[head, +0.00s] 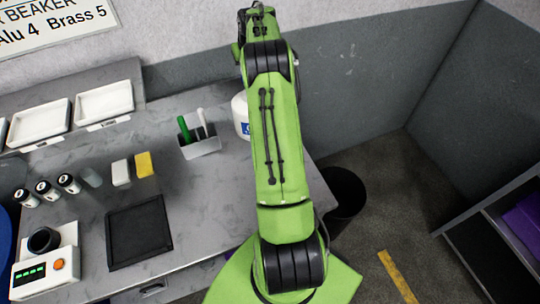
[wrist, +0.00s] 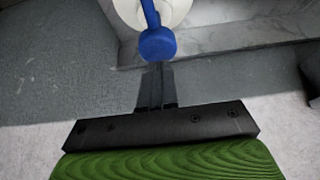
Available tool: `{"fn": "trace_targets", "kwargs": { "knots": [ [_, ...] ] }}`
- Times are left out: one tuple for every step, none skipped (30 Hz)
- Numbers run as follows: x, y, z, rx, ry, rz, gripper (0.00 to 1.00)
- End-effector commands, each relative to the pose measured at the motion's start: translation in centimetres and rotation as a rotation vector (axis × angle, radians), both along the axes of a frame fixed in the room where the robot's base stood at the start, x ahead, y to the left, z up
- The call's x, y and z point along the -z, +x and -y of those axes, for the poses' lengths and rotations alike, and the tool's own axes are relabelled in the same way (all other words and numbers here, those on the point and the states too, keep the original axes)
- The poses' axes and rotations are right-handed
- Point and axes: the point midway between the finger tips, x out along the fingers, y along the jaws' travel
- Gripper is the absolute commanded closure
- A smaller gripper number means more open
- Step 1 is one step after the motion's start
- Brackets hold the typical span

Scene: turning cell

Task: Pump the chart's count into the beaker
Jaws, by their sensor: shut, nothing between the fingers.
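The wall chart (head: 55,22) is cut off at the top left of the head view; its visible words include "BEAKER" and "Alu 4 Brass 5". A white bottle (head: 240,113) with a blue label stands at the back of the bench, partly hidden by my arm. In the wrist view its blue pump head (wrist: 158,45) is above the white bottle top (wrist: 178,12). My gripper (wrist: 155,72) is shut and empty, its fingertips by the pump head; I cannot tell if they touch. A translucent grey cup (head: 91,177), perhaps the beaker, stands on the bench.
A grey pen holder (head: 200,145) stands left of the bottle. A black bin (head: 345,190) stands right.

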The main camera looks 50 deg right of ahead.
Motion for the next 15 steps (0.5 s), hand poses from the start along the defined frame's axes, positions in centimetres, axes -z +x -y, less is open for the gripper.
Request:
{"fn": "trace_targets", "kwargs": {
  "knots": [
    [0.1,0.0,0.0,0.000,0.000,0.000,1.00],
    [0.1,0.0,0.0,0.000,0.000,0.000,1.00],
    [0.1,0.0,0.0,0.000,0.000,0.000,1.00],
    [0.1,0.0,0.0,0.000,0.000,0.000,1.00],
    [0.1,0.0,0.0,0.000,0.000,0.001,1.00],
    [0.1,0.0,0.0,0.000,0.000,0.001,1.00],
    [0.1,0.0,0.0,0.000,0.000,0.001,1.00],
    [0.1,0.0,0.0,0.000,0.000,0.001,1.00],
    [0.1,0.0,0.0,0.000,0.000,0.001,1.00],
    [0.0,0.0,0.0,0.000,-0.001,0.002,1.00],
    [-0.2,0.0,0.0,0.000,-0.001,0.003,1.00],
    [-0.7,0.1,0.0,0.000,-0.003,0.003,1.00],
    [-1.1,0.1,0.1,0.000,-0.003,0.003,1.00],
    [-1.4,0.1,0.1,0.000,-0.003,0.003,1.00],
    [-1.9,0.0,0.1,0.000,-0.003,0.004,1.00]
  ]
}}
